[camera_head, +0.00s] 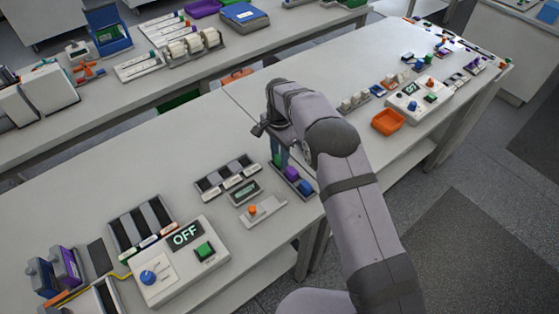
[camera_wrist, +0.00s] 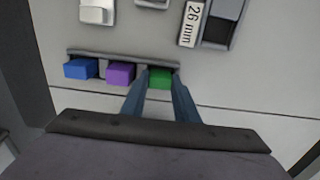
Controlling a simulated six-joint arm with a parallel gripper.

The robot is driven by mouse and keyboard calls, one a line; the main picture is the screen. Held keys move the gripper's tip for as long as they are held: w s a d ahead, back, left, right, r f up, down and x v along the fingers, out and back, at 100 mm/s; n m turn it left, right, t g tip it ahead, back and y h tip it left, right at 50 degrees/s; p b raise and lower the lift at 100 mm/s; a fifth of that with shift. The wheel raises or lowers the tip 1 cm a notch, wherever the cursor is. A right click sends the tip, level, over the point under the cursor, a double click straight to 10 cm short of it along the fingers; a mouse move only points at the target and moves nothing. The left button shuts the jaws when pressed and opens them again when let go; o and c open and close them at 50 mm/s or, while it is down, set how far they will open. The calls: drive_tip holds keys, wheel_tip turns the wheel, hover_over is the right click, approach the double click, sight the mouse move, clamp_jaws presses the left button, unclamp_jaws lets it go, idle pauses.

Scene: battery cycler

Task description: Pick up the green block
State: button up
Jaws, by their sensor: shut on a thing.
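The green block (camera_wrist: 160,79) sits at the right end of a grey rack (camera_wrist: 122,56) in the wrist view, beside a purple block (camera_wrist: 120,73) and a blue block (camera_wrist: 81,69). My gripper (camera_wrist: 161,85) is around the green block, its two blue-grey fingers closed on its sides. The block still appears to be in its place in the rack. In the head view my gripper (camera_head: 280,158) reaches down at the rack's far end, and the green block is mostly hidden there. The purple block (camera_head: 292,173) and blue block (camera_head: 305,187) show nearer.
Left of the rack in the head view are a small display (camera_head: 245,192), a tray with an orange knob (camera_head: 263,210) and a slotted holder (camera_head: 228,178). A control box reading OFF (camera_head: 182,262) stands front left. Bare table lies behind my gripper.

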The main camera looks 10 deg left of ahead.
drive_tip(key=s+a+r, duration=0.1)
drive_tip(key=a+r, duration=0.1)
drive_tip(key=r, duration=0.7)
drive_tip(key=a+r, duration=0.2)
drive_tip(key=r, duration=0.7)
drive_tip(key=s+d+n+p, duration=0.15)
drive_tip(key=s+p, duration=0.35)
drive_tip(key=s, duration=0.6)
drive_tip(key=s+d+f+m, duration=0.1)
drive_tip(key=s+f, duration=0.2)
drive_tip(key=f, duration=0.7)
drive_tip(key=shift+s+d, duration=0.2)
drive_tip(key=shift+d, duration=0.15)
